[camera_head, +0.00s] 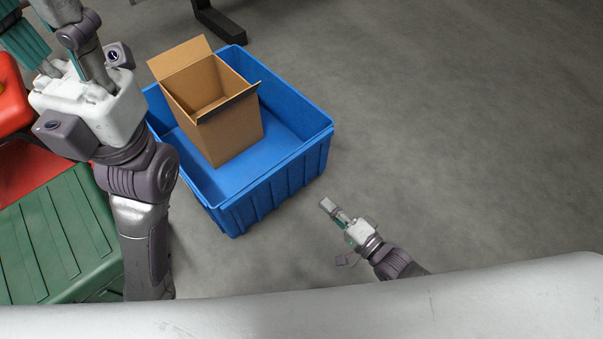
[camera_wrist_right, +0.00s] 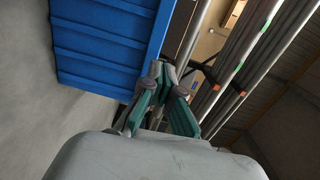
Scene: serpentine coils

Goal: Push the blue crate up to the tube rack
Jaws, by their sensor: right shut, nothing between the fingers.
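The blue crate (camera_head: 275,180) stands on the floor in the head view, with an open cardboard box (camera_head: 235,130) inside. Its ribbed outer wall (camera_wrist_right: 105,45) fills the upper left of the right wrist view. Long metal tubes (camera_wrist_right: 238,65) with green and orange bands, seemingly on the tube rack, run behind it. My right gripper (camera_head: 328,205) is shut and empty, low beside the crate's near right side and apart from it in the head view. My left gripper (camera_head: 38,20) is raised at the upper left, its fingers apart; their tips are partly cut off.
A dark foot of a stand (camera_head: 218,25) shows just beyond the crate's far corner. A green ribbed lid or box (camera_head: 55,240) and a red object (camera_head: 12,95) lie at the left. The grey floor (camera_head: 470,130) to the right is clear.

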